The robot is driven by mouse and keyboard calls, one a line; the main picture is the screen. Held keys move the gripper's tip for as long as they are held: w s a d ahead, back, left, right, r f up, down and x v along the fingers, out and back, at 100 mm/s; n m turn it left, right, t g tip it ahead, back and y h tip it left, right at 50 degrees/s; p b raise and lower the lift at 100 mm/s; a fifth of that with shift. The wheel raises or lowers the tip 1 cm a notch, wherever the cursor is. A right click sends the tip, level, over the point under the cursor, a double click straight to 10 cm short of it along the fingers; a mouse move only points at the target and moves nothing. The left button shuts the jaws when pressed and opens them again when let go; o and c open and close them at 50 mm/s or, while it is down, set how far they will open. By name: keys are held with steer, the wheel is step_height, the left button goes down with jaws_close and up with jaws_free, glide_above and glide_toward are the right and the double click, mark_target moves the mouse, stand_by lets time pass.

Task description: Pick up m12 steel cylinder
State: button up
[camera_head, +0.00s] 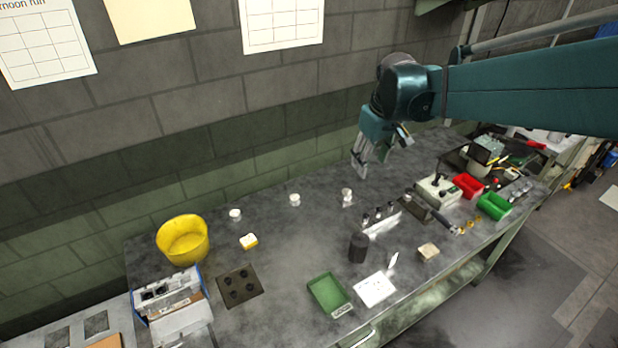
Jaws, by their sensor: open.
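My gripper (362,168) hangs open and empty at the end of my teal arm, above the back of the grey bench and pointing down. I cannot tell for sure which thing is the m12 steel cylinder. A small silvery cylindrical piece (347,196) stands on the bench below my gripper. Several small dark upright pins stand in a light metal rack (380,222) to its right. A larger dark grey cylinder (358,248) stands upright in front of the rack. Two small whitish round pieces (235,214) (294,199) stand farther left. My gripper touches none of these.
A yellow bucket (183,240), an open box (168,303) and a dark plate with holes (239,286) are at left. A green tray (329,294) and white card (375,288) lie in front. Red (468,186) and green bins (494,206) crowd the right.

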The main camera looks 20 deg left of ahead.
steer(key=w+a+f+n+g, duration=0.1)
steer(key=w+a+f+n, duration=0.1)
steer(key=w+a+f, duration=0.4)
steer(key=w+a+f+n, duration=0.1)
steer(key=w+a+f, duration=0.15)
steer(key=a, duration=0.45)
steer(key=n+g+h, duration=0.1)
steer(key=n+g, duration=0.1)
steer(key=n, duration=0.1)
glide_toward(294, 197)
steer(key=shift+s+d+f, duration=0.1)
steer(key=shift+d+f, duration=0.2)
steer(key=shift+a+f, duration=0.25)
steer(key=shift+f, duration=0.05)
steer(key=shift+f, duration=1.3)
steer(key=shift+f, duration=2.6)
steer(key=c, duration=1.1)
